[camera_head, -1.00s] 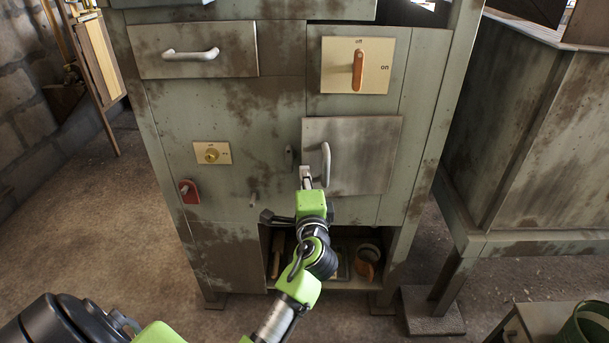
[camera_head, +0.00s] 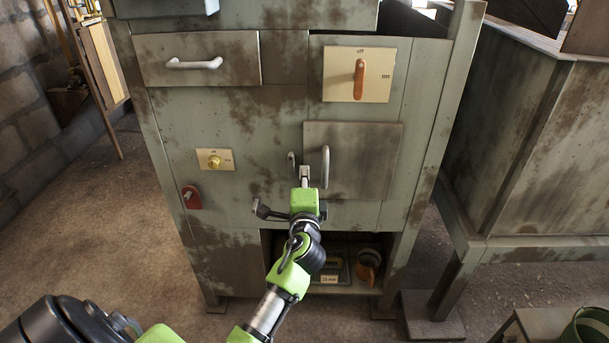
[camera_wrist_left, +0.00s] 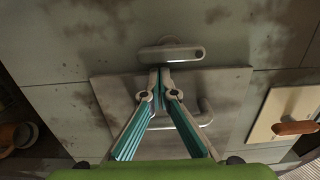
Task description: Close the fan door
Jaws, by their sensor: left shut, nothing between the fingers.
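The fan door (camera_head: 368,165) is a small worn metal panel with a pale vertical bar handle (camera_head: 325,167). It looks flush, or nearly so, with the cabinet front. In the left wrist view the door (camera_wrist_left: 110,92) lies behind and below my fingertips. A small latch-like handle (camera_head: 291,162) sits just left of the door; it also shows in the left wrist view (camera_wrist_left: 170,53). My left gripper (camera_head: 305,170) is shut and empty at the door's left edge, between latch and bar handle. I cannot tell whether its tips touch the door. My right gripper is not in view.
Above the door is an orange rotary switch (camera_head: 360,78). To the left are a yellow knob (camera_head: 213,161), a red lever (camera_head: 191,197) and a drawer (camera_head: 160,60). An open compartment below holds an orange-and-dark round item (camera_head: 368,265).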

